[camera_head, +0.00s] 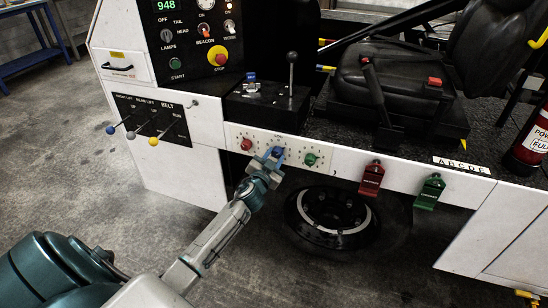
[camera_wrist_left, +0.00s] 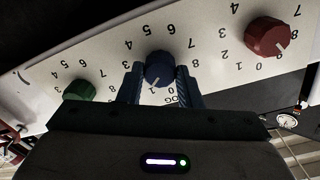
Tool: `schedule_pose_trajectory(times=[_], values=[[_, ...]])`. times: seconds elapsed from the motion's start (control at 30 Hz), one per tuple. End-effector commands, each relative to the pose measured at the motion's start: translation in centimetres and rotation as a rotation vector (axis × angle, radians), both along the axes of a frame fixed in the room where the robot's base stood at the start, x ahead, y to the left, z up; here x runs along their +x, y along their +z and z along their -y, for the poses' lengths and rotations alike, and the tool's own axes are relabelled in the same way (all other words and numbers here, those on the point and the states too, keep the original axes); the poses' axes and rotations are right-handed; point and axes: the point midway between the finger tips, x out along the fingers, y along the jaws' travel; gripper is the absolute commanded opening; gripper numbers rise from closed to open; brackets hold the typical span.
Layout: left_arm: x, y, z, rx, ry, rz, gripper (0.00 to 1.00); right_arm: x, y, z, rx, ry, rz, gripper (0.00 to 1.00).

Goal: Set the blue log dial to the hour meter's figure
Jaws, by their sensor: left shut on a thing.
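The blue log dial (camera_head: 278,151) sits between a red dial (camera_head: 246,144) and a green dial (camera_head: 310,159) on a white numbered strip (camera_head: 293,144). My left gripper (camera_head: 271,156) reaches up from below and is shut on the blue dial. In the left wrist view, upside down, the blue dial (camera_wrist_left: 159,66) is between the two fingers (camera_wrist_left: 158,78). Its white mark points down near a small 1, but I cannot read the setting surely. The hour meter display (camera_head: 166,5) shows 948 in green at the top edge. My right gripper is not in view.
Levers with blue, grey and yellow knobs (camera_head: 153,142) stand out on the left. A black joystick (camera_head: 291,70) rises above the strip. Red (camera_head: 371,179) and green (camera_head: 429,192) handles hang to the right. A wheel (camera_head: 331,217) is below; open floor is at lower left.

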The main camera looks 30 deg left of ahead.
Motion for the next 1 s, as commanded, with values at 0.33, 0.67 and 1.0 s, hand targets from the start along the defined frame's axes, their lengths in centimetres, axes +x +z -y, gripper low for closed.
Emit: schedule_pose_trajectory(times=[0.33,0.67,1.0], values=[[0.0,0.1,0.0,0.321,0.0,-0.078,0.09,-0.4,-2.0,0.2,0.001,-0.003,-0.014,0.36],[0.0,0.1,0.1,0.625,0.0,-0.151,0.09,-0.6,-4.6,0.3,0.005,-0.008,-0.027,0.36],[0.0,0.0,0.1,0.94,-0.001,-0.227,0.09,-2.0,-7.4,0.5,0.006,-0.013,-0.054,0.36]])
